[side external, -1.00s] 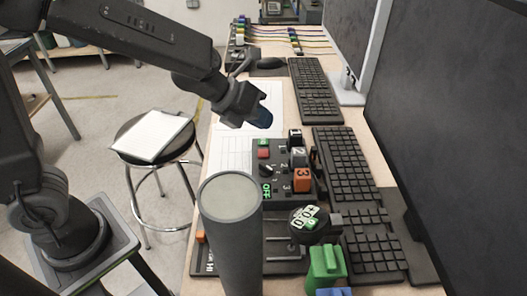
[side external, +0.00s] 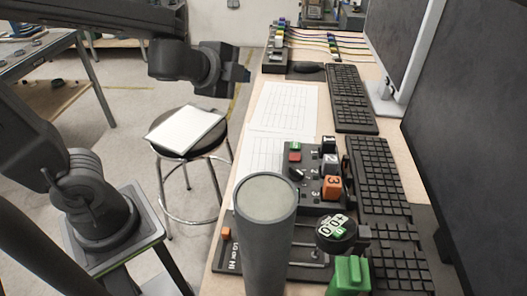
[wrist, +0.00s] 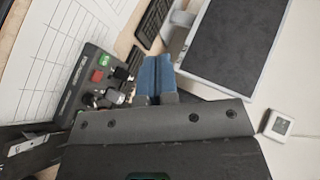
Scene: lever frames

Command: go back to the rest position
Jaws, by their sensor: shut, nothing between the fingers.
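My gripper (side external: 243,75) is up in the air at the upper middle of the side view, left of the table edge and apart from everything. In the wrist view its blue fingers (wrist: 156,76) are together, with nothing between them. The control box (side external: 310,176) with numbered blocks, a red button and a green button lies on the table below and to the right of my gripper. It also shows at the left of the wrist view (wrist: 72,100), partly hidden.
A grey cylinder (side external: 266,240) stands at the table's near end. Keyboards (side external: 350,100) and monitors (side external: 398,45) line the right side. Paper sheets (side external: 285,108) lie on the table. A stool (side external: 190,150) with a white pad stands on the floor left of the table.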

